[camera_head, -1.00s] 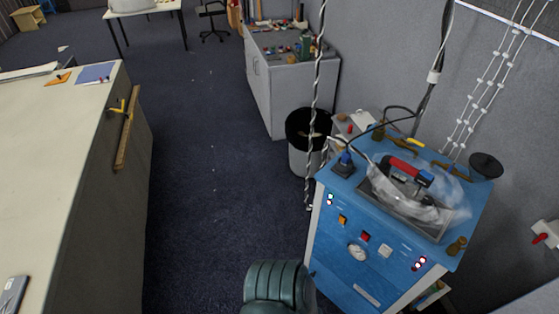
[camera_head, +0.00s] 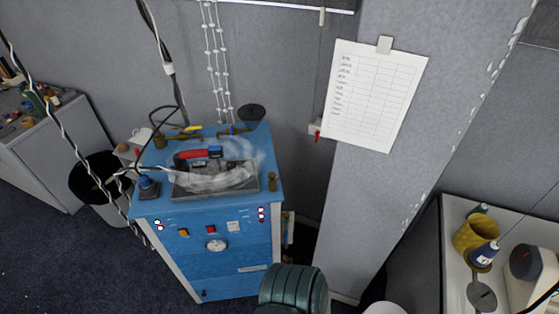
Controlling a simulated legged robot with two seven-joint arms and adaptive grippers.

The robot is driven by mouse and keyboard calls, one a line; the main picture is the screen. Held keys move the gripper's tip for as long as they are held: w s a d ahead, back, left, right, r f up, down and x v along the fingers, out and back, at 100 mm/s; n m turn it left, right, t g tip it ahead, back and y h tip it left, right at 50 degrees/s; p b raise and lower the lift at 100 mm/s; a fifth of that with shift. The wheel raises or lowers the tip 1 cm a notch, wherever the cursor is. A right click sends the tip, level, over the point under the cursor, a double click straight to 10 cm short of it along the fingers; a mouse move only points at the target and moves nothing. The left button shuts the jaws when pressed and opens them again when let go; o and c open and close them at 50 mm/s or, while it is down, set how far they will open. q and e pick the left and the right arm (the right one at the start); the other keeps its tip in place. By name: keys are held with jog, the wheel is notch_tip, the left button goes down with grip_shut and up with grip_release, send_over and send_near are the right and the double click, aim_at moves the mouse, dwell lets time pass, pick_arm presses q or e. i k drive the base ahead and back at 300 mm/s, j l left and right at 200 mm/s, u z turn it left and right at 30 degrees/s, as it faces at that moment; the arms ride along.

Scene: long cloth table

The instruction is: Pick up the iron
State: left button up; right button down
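The iron (camera_head: 198,154), with a red and blue handle, sits on a dark metal rest on top of the blue cabinet (camera_head: 215,222), left of the middle of the view. A translucent whitish cover or haze lies around its base; I cannot tell which. A dark green ribbed rounded object (camera_head: 293,289) shows at the bottom edge; I cannot tell what it is. Neither of my grippers is in view.
A black bin (camera_head: 97,178) stands left of the blue cabinet, beside a grey cupboard (camera_head: 55,145). Twisted cables hang in front of the bin and above the cabinet. A pillar with a paper sheet (camera_head: 374,95) stands right. A table with a yellow cup (camera_head: 476,235) is at the right edge.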

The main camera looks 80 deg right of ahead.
aim_at(204, 169)
jog(key=z, duration=1.85)
